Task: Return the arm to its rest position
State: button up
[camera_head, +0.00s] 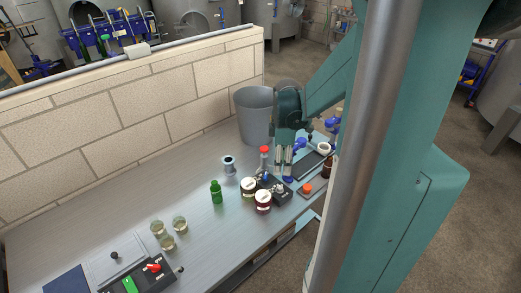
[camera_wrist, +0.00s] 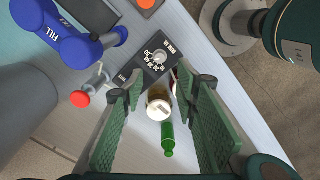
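My gripper (camera_head: 283,174) hangs fingers down over the back right part of the grey bench (camera_head: 120,222) in the head view, near a dark control box. In the wrist view my gripper (camera_wrist: 161,92) is open, its green ridged pads wide apart. Nothing is held between the pads. Below the gap show a cream-lidded jar (camera_wrist: 159,101) and a green bottle (camera_wrist: 168,138), lower down on the bench. The arm reaches over the bench from the right, partly hidden behind my teal column.
Two jars (camera_head: 263,198), a green bottle (camera_head: 216,192) and a metal spool (camera_head: 229,166) stand near the gripper. A grey bin (camera_head: 255,112) is close behind it. A blue FILL valve (camera_wrist: 62,45) shows in the wrist view.

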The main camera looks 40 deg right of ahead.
jog(key=shift+a, duration=0.1)
jog(key=w+a+r+m+t+h, duration=0.15)
jog(key=a+r, duration=0.25)
jog(key=a, duration=0.4)
jog(key=a+r+m+t, duration=0.25)
jog(key=a+r, duration=0.25)
jog(key=a, duration=0.4)
jog(key=s+a+r+m+t, duration=0.1)
jog(key=s+a+r+m, duration=0.1)
jog(key=a, duration=0.6)
jog(key=s+a+r+m+t+y, duration=0.1)
jog(key=s+a+r+m+t, duration=0.1)
jog(key=a, duration=0.7)
jog(key=shift+s+a+r+m, duration=0.15)
jog(key=shift+s+a+m, duration=0.15)
jog(key=shift+s+m, duration=0.3)
jog(key=shift+s+y, duration=0.1)
jog(key=shift+y, duration=0.15)
jog(key=shift+c, duration=0.3)
